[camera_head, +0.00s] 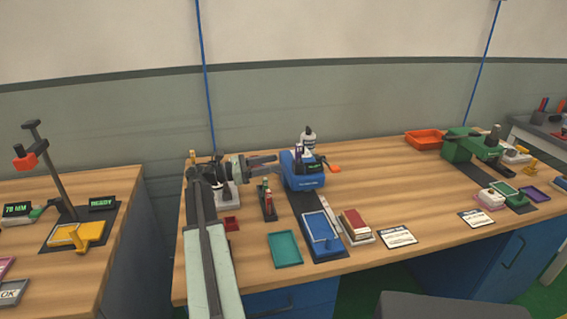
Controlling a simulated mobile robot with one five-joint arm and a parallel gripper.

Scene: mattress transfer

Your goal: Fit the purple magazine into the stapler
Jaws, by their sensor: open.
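A blue machine (300,180), which looks like the stapler, stands at the back of the middle bench, with a dark opening and a small lit display. A small upright piece with a purplish tint (297,154) shows at its top left; it may be the purple magazine, but it is too small to tell whether it sits in the machine. My gripper (277,163) is open, just left of the machine, with its fingers pointing right towards it. I see nothing between the fingers. A dark holder (268,203) with small red and green pieces stands below my gripper.
A white bottle (308,141) stands behind the blue machine, and an orange lever (333,169) sticks out at its right. A green machine (472,147) stands far right. The bench between is clear.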

